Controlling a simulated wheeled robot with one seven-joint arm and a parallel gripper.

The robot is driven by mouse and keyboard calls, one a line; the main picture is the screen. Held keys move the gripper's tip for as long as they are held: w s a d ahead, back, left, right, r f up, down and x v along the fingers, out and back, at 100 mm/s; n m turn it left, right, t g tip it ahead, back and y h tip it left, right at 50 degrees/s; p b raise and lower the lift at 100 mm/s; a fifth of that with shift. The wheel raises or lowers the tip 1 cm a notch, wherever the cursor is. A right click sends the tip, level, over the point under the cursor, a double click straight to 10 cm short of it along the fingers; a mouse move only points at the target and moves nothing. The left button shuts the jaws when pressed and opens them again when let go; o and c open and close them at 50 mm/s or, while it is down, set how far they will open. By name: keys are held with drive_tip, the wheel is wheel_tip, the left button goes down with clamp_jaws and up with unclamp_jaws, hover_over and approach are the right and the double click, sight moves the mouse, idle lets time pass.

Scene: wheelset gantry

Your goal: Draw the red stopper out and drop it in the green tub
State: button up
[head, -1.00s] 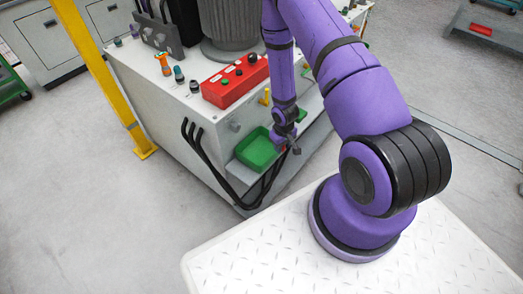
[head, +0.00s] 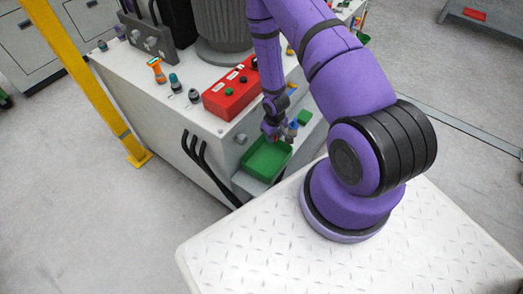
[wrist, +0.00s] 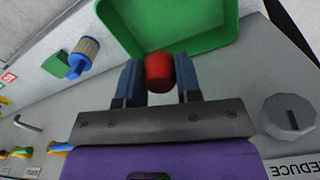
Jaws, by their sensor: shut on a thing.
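My gripper (wrist: 159,84) is shut on the red stopper (wrist: 158,68), which sits between the two blue fingers in the wrist view. The stopper is clear of any hole that I can see. Just beyond it is the open green tub (wrist: 205,40), which looks empty. In the head view the green tub (head: 267,172) stands on a low ledge of the machine, and my gripper (head: 277,138) is over its back edge. The stopper is too small to make out surely in the head view.
A red control box (head: 231,92) sits on the machine top, close to my arm. A grey knob (wrist: 290,115) and a blue-and-tan fitting (wrist: 83,52) flank the gripper. Black hoses (head: 195,150) hang left of the tub. A yellow post (head: 85,85) stands at left.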

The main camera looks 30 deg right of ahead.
drive_tip(key=shift+w+f, duration=0.15)
drive_tip(key=shift+w, duration=0.3)
drive_tip(key=shift+f, duration=2.85)
drive_tip(key=o, duration=1.1)
drive_tip(key=shift+r, duration=0.1)
wheel_tip(320, 180, up, 11)
drive_tip(key=shift+f, duration=0.15)
